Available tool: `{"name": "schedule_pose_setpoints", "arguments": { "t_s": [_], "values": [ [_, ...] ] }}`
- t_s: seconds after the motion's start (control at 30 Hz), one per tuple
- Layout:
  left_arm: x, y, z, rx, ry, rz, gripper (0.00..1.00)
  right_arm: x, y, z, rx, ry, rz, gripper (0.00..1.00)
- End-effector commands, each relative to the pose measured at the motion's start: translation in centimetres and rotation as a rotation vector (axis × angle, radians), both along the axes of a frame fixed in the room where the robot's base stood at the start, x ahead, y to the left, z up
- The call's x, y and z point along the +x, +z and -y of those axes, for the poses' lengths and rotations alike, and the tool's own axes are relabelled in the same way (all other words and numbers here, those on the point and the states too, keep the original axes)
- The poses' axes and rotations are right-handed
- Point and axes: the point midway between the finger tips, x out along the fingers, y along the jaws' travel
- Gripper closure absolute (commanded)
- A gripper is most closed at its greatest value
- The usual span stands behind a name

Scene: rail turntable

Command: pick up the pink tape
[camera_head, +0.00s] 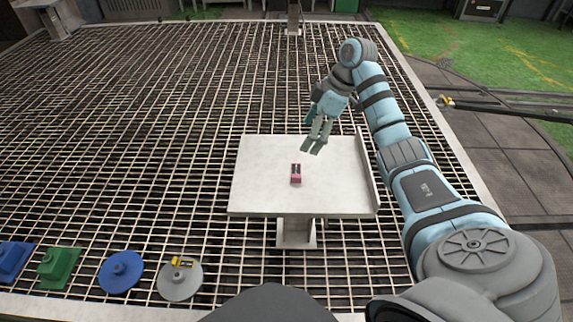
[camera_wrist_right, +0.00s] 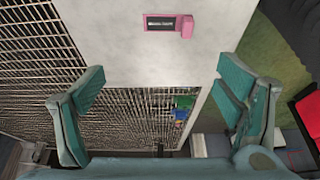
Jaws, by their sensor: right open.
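The pink tape (camera_head: 296,174) is a small pink piece with a dark face, lying on the white table (camera_head: 262,196) near its middle. In the right wrist view the tape (camera_wrist_right: 187,26) shows at the top, beyond the fingertips. My right gripper (camera_head: 317,139) is above the table, up and to the right of the tape in the head view, and apart from it. Its two teal fingers (camera_wrist_right: 160,92) are spread wide with nothing between them. My left gripper is not in view.
The table has a raised edge (camera_head: 367,172) on its right side. A metal grating (camera_head: 130,130) surrounds it. At the lower left are a blue block (camera_head: 13,258), a green block (camera_head: 58,265), a blue disc (camera_head: 121,272) and a grey disc (camera_head: 180,283) bearing a small yellow item (camera_head: 182,262).

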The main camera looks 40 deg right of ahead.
Motion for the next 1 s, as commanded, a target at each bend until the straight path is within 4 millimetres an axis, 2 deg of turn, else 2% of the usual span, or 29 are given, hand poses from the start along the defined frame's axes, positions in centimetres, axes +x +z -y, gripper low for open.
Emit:
{"name": "schedule_pose_setpoints", "arguments": {
  "t_s": [0.03,0.1,0.2,0.3,0.43,0.6,0.83,1.0],
  "values": [
    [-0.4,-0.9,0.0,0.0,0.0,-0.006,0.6,-0.1,-1.7,-0.1,-0.001,-0.004,-0.003,0.14],
    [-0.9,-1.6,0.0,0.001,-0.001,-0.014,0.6,0.0,-3.6,-0.4,-0.002,-0.011,-0.003,0.14],
    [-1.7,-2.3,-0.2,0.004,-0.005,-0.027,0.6,0.6,-5.8,-0.9,-0.002,-0.017,-0.005,0.14],
    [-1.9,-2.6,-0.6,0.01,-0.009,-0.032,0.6,1.0,-6.9,-1.2,-0.002,-0.019,-0.006,0.14],
    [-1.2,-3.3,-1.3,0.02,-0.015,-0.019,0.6,1.4,-8.5,-1.8,-0.003,-0.018,-0.005,0.14],
    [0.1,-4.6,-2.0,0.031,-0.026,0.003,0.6,2.1,-11.6,-3.0,-0.002,-0.017,-0.006,0.14],
    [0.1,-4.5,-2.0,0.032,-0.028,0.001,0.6,2.3,-11.6,-3.1,-0.004,-0.017,-0.005,0.16],
    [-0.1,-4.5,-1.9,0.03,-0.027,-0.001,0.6,2.3,-11.6,-3.1,-0.004,-0.016,-0.005,0.43]
  ]
}}
